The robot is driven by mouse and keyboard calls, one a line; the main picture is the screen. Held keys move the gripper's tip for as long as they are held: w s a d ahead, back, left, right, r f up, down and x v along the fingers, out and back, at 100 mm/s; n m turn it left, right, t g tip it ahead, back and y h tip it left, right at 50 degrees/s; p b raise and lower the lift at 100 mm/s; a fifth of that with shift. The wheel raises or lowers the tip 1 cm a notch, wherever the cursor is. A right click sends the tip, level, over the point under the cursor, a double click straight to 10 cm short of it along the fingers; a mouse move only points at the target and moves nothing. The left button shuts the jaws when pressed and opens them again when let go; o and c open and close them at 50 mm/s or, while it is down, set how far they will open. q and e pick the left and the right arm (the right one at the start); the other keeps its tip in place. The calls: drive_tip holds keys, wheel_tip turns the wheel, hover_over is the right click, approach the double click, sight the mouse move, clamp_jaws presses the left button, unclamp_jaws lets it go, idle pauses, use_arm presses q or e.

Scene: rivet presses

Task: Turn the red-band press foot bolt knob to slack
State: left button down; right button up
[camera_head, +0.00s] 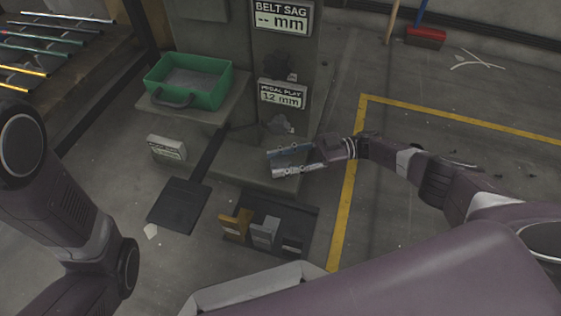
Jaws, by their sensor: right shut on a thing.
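The grey press column (283,35) stands at the top middle on a grey foot block (235,172). No red band shows on it. My right gripper (280,162) reaches in from the right, low at the right edge of the foot block. It is shut on what seems to be the foot bolt knob, which the fingers hide, so its setting cannot be read. Two dark knobs stand higher on the column: one (276,66) under the "BELT SAG -- mm" sign, one (279,124) under the "PEDAL PLAY 12 mm" sign. My left arm shows at the left, its gripper out of view.
A green bin (215,92) sits on a ledge left of the column. A small sign (166,149) and a dark pedal plate (178,205) are below it. A dark tray (300,222) holds orange and grey blocks.

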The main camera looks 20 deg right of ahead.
drive_tip(key=shift+n+g, duration=0.5)
drive_tip(key=shift+g, duration=0.3)
drive_tip(key=o, duration=1.2)
drive_tip(key=shift+m+t, duration=0.8)
drive_tip(key=shift+t, duration=0.3)
